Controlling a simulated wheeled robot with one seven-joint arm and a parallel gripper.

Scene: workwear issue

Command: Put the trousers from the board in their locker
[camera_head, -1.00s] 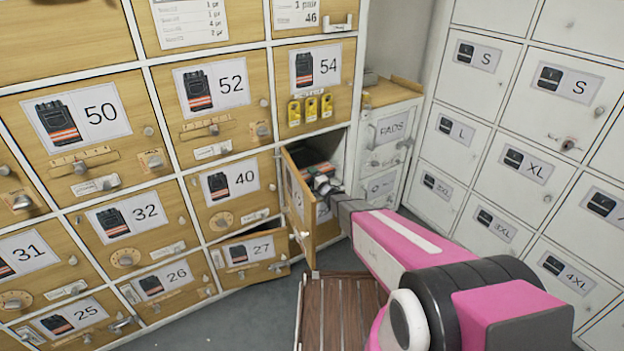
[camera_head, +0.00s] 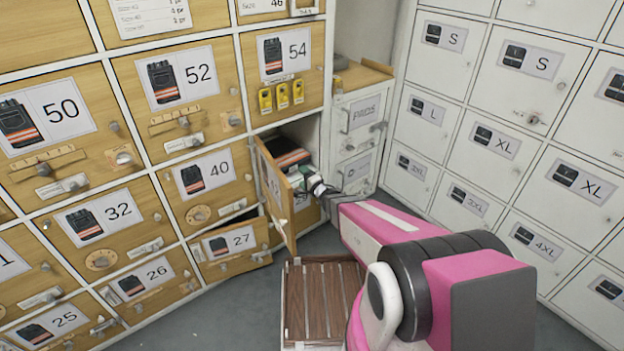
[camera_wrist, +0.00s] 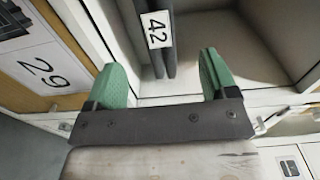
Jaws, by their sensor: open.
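Dark folded trousers with a white tag reading 42 (camera_wrist: 166,58) stand inside a pale locker compartment in the wrist view. In the head view a dark folded item with an orange-red stripe (camera_head: 291,158) shows inside the open locker, partly hidden by its door. The locker's wooden door (camera_head: 274,195) stands open towards me. My gripper (camera_wrist: 163,80) has its two green fingers apart, one to each side of the trousers' lower end, with nothing visibly gripped. In the head view my gripper (camera_head: 300,181) is at the locker mouth, partly hidden by the door.
The drawer-like door marked 27 (camera_head: 234,247) is tilted partly open beside it. A slatted wooden platform (camera_head: 321,302) stands on the floor below my arm. White lockers (camera_head: 495,142) line the right side; a small white cabinet (camera_head: 356,140) stands in the corner.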

